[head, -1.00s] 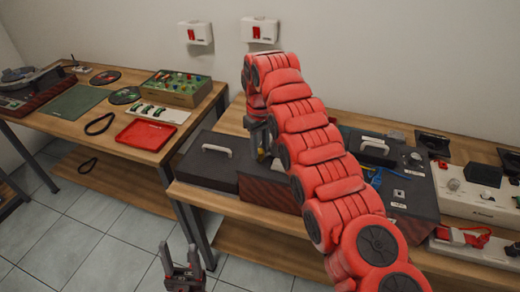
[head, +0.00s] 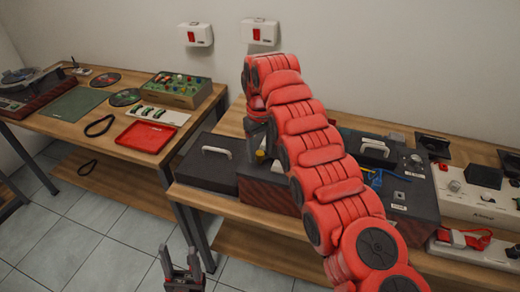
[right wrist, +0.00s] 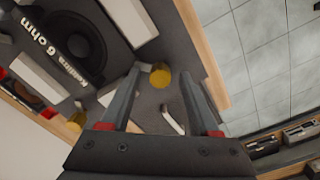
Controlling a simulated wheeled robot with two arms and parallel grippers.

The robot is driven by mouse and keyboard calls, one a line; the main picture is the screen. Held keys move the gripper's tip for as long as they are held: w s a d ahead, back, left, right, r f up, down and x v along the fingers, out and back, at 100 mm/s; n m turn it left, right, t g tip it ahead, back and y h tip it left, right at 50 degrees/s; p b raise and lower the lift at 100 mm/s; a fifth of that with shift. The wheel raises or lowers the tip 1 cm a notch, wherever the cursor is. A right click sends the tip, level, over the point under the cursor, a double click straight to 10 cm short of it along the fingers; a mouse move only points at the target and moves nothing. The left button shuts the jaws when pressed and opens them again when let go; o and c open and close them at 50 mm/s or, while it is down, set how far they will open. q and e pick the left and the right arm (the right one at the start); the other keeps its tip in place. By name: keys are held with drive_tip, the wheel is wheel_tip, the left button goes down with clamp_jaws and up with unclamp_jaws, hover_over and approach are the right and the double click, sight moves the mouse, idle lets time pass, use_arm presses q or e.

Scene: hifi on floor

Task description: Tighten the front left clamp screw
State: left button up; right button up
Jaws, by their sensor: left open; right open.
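A yellow knob, which looks like a clamp screw (right wrist: 160,77), shows in the right wrist view between the tips of my right gripper (right wrist: 165,75). The fingers are open on either side of it, and I cannot tell whether they touch it. It also shows in the head view as a small yellow spot (head: 260,156) just below my right gripper (head: 257,138). A second yellow knob (right wrist: 76,120) lies left of the fingers in the wrist view. My left gripper (head: 184,270) is open and empty, low in front of the bench.
A dark case with a white handle (head: 217,151) stands left of my right gripper. A grey unit with knobs (head: 408,190) stands right of my arm, which hides the bench's middle. A round speaker (right wrist: 75,40) shows in the wrist view. A red tray (head: 146,136) is on the left table.

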sight(260, 153)
wheel_tip(260, 153, up, 17)
drive_tip(key=p, duration=1.6)
drive_tip(key=shift+r, duration=0.2)
drive_tip(key=shift+s+f, duration=0.1)
